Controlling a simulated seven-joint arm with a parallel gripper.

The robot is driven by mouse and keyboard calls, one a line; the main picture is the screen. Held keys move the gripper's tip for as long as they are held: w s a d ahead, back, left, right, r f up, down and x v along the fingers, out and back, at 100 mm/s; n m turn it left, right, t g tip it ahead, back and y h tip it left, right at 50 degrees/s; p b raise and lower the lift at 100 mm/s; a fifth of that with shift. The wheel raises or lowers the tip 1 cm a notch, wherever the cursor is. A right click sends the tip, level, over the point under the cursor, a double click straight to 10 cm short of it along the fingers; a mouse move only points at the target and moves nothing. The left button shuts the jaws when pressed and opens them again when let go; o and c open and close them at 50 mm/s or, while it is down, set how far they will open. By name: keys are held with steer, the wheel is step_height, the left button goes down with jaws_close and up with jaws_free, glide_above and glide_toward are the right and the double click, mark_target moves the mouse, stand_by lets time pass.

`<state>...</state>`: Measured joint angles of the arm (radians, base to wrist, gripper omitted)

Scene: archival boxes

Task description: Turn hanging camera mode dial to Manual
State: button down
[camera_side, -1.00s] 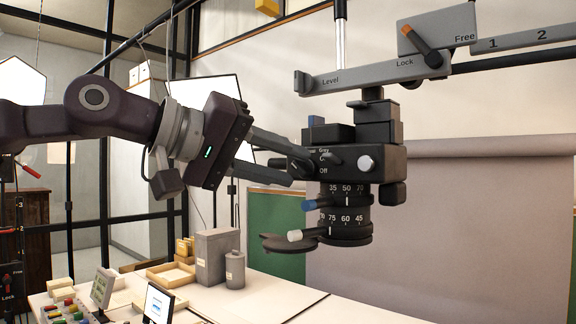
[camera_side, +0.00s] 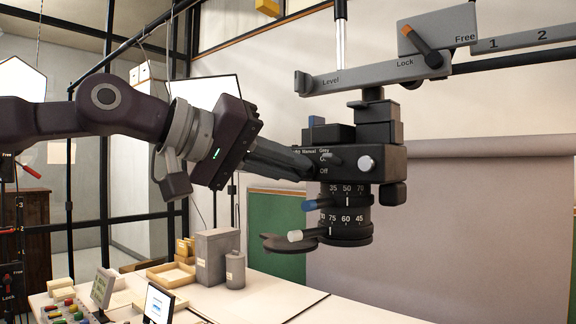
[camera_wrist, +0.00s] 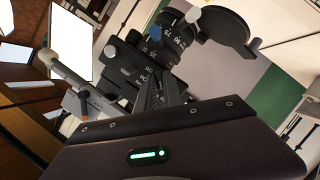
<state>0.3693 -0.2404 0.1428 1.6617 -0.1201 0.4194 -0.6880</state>
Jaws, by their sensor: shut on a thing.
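The black camera (camera_side: 385,163) hangs under a grey arm, its lens rings pointing down. The words "Manual" and "Gray" show along its front face, with "Off" below. My gripper (camera_side: 308,167) reaches it from the left, its fingers closed together at the left of that face, by the "Manual" label. They cover the mode dial, so its pointer cannot be read. In the wrist view the fingers of my gripper (camera_wrist: 160,88) run up to the face of the camera (camera_wrist: 125,62), and the dial between them is not clear.
A small grey lever (camera_side: 333,160) and a white-tipped knob (camera_side: 366,163) sit right of my fingers. Lens rings with blue (camera_side: 310,205) and white (camera_side: 295,236) handles are below. The Level arm (camera_side: 350,80) is above. The table (camera_side: 270,299) is far below.

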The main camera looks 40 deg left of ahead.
steer(key=shift+d+r+m+g+y, duration=0.1)
steer(key=shift+d+m+g+y, duration=0.1)
steer(key=shift+m+y, duration=1.1)
steer(key=shift+d+m+g+y, duration=0.15)
steer(key=shift+m+y, duration=0.65)
steer(key=shift+m, duration=1)
steer(key=c, duration=1.5)
jaws_free()
steer(key=shift+s, duration=0.1)
steer(key=v, duration=0.7)
